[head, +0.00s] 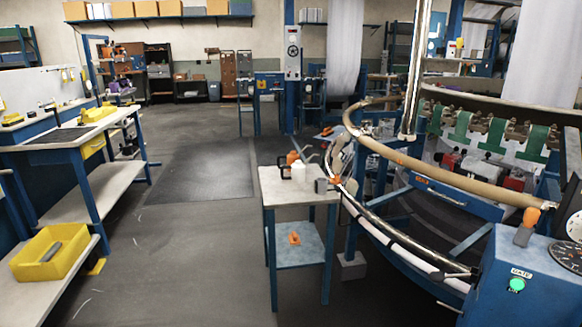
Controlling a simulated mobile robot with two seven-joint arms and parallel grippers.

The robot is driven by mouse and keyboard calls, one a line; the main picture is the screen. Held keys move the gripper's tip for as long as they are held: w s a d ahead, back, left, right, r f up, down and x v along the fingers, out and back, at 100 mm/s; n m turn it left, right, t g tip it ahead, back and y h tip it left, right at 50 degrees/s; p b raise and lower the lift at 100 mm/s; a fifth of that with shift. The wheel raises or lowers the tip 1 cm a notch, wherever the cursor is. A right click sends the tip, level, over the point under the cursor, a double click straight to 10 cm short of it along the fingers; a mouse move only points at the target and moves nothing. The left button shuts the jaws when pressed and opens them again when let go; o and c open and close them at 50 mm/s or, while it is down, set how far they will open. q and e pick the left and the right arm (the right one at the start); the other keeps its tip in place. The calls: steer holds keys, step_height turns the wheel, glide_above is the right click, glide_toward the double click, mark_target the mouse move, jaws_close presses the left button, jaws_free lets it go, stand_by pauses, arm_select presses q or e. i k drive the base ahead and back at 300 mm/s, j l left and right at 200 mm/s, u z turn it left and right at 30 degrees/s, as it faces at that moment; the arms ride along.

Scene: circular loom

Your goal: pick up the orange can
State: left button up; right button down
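A small orange can (292,157) stands on the top of a small blue-legged table (272,190) near the middle of the head view. A white container stands in front of it (298,171) and hides part of it. A dark handle-like shape shows at its left, and a thin grey spout-like shape rises at the right. Which of these belongs to the can I cannot tell. Neither of my grippers is in view.
An orange item (295,238) lies on the table's lower shelf. The large round loom (440,175) and a blue control box (525,275) fill the right. A workbench with a yellow bin (28,263) stands left. The floor between is clear.

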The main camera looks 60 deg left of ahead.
mark_target(291, 158)
steer(key=u, duration=2.05)
